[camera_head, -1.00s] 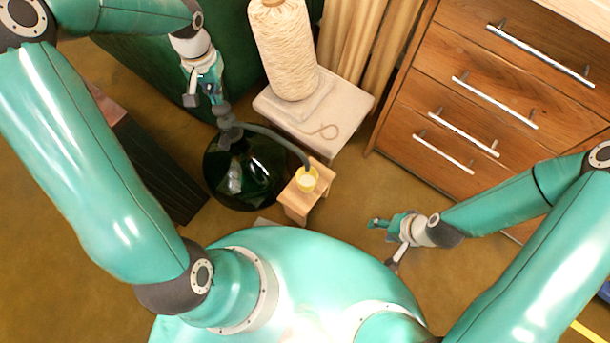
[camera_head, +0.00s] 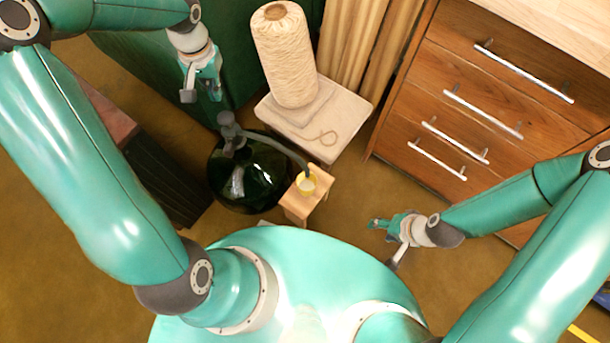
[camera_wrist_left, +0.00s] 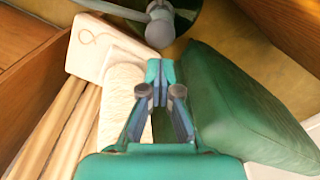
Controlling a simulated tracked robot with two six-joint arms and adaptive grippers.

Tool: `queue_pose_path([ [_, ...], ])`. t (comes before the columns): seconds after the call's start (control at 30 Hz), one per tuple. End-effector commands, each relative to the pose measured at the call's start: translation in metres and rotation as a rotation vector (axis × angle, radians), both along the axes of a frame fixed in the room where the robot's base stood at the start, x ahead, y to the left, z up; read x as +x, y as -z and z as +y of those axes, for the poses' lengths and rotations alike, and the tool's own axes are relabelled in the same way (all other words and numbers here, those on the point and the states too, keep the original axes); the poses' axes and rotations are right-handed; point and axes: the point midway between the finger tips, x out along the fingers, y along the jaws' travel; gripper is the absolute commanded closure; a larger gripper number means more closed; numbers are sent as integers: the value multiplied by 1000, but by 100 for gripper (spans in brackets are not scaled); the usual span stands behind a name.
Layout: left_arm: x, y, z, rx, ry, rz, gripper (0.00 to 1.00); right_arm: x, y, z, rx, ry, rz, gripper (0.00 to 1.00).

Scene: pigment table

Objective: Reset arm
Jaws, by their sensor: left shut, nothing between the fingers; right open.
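My left gripper (camera_head: 203,92) is in the upper left of the head view, in front of a green cushioned surface and above the dark green glass bottle. It is shut and empty, and it also shows in the left wrist view (camera_wrist_left: 160,75) with its fingers together. It is apart from the grey stopper with a hose (camera_head: 228,122) on top of the bottle. My right gripper (camera_head: 378,224) is at the right of the middle, low over the brown floor, open and touching nothing visible.
A cone of cream yarn (camera_head: 287,60) stands on a pale block (camera_head: 340,110). A wooden drawer chest (camera_head: 450,120) is at right. A green cushion (camera_wrist_left: 235,110) shows in the wrist view.

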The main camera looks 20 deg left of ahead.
Motion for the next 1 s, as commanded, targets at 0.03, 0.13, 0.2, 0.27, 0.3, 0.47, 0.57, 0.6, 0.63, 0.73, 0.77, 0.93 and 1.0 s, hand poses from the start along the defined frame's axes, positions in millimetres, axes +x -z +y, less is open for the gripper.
queue_pose_path([
  [0.03, 0, 0, 0, 0, 0, 0, 100, 0, 0, 0, 0, 0, 0, 48],
  [0.13, 0, 0, 0, 0, 0, 0, 100, 0, 0, 0, 0, 0, 0, 48],
  [0.2, 0, 0, 0, 0, 0, 0, 100, 0, 0, 0, 0, 0, 0, 48],
  [0.27, 0, 1, 0, 0, 0, 0, 100, 0, 0, 0, 0, 0, 0, 48],
  [0.3, 0, 0, 0, 0, 1, 0, 100, 0, 0, 0, 0, 0, 0, 48],
  [0.47, -1, 17, -15, -15, 34, 40, 100, 0, 1, 0, 0, 0, 0, 48],
  [0.57, -16, 46, -39, -48, 79, 126, 100, 0, 1, 0, 0, 0, 0, 48],
  [0.6, -26, 61, -53, -71, 96, 169, 100, 0, 1, 0, 0, 0, 0, 48],
  [0.63, -35, 73, -65, -92, 110, 198, 100, 0, 1, 0, 0, 0, 0, 48],
  [0.73, -66, 115, -114, -183, 151, 270, 100, 0, 1, 0, 0, 0, 0, 48],
  [0.77, -77, 128, -130, -213, 159, 284, 100, 0, 1, 0, 0, 0, 0, 48],
  [0.93, -139, 183, -211, -363, 152, 288, 100, 0, 0, 0, 0, 0, 0, 48],
  [1.0, -151, 193, -227, -387, 130, 254, 100, 0, 0, 0, 0, 0, 0, 48],
])
